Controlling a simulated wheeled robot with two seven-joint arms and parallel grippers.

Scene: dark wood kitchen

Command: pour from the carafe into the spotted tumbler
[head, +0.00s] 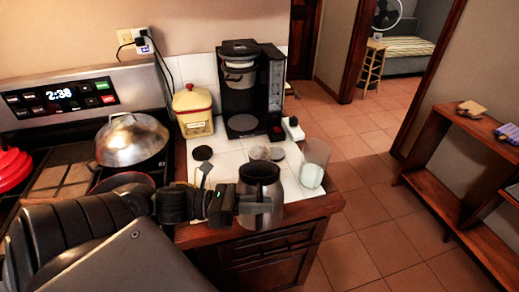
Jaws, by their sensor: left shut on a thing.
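The carafe (259,176) is a grey vessel with a dark open mouth, upright at the front edge of the tiled counter. My left gripper (238,206) comes in from the left and is shut on the carafe at its near left side. The gripper partly covers the carafe, and I cannot tell whether its base touches the counter. A clear tumbler (314,163) with a pale lower part stands to the right of the carafe, apart from it. Spots on it are too small to make out. My right gripper is not in view.
A coffee maker (242,90) and a yellow canister with a red lid (193,111) stand at the back of the counter (225,153). A small round clear item (262,153) lies behind the carafe. The stove with a domed metal lid (132,138) is at left.

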